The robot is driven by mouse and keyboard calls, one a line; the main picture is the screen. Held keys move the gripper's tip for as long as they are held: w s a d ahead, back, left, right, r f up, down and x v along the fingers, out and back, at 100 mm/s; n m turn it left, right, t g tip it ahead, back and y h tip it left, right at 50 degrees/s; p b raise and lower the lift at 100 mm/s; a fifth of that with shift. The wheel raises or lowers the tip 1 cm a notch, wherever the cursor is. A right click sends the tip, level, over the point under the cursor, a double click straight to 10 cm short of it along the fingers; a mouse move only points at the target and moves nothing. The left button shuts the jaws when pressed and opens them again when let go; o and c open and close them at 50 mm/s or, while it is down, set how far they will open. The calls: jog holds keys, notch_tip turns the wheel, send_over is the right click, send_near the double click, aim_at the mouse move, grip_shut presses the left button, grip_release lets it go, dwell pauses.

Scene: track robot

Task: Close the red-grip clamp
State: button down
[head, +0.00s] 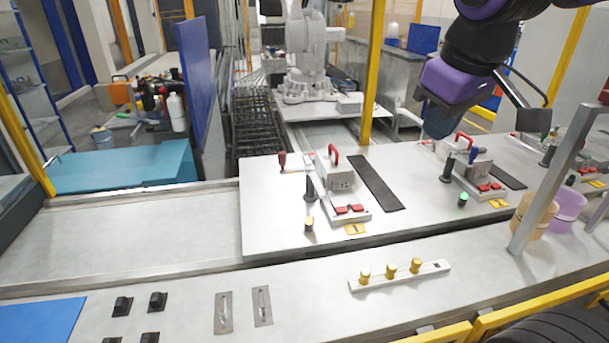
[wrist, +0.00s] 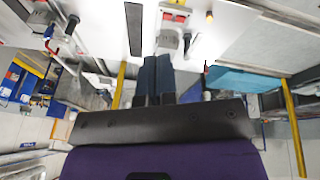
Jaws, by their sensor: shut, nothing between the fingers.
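The red-grip clamp (head: 283,161) is on the far side of the left fixture in the head view. Its dark red grip stands upright at the left end of a thin arm, away from the fixture block. It shows small in the wrist view (wrist: 206,67), to the right of the fingers. The left fixture (head: 339,180) has a red arched handle and red pads. My gripper (head: 438,130) is in the air at the upper right, well to the right of the clamp. Its blue fingers (wrist: 157,58) are together and empty.
A black strip (head: 376,183) lies right of the left fixture. A second fixture (head: 470,170) stands below and right of my gripper. A yellow post (head: 373,70) rises behind the table. Black-capped posts stand near both fixtures. The table's left part is clear.

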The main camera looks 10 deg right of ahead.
jog(key=w+a+f+n+g+h, duration=0.2)
jog(key=w+a+n+g, duration=0.1)
jog(key=w+a+n, duration=0.8)
jog(key=w+a+f+n+h, duration=0.2)
jog(key=w+a+f+n, duration=0.1)
jog(key=w+a+f, duration=0.65)
jog(key=d+x, duration=0.2)
jog(key=x, duration=0.7)
jog(key=shift+g, duration=0.3)
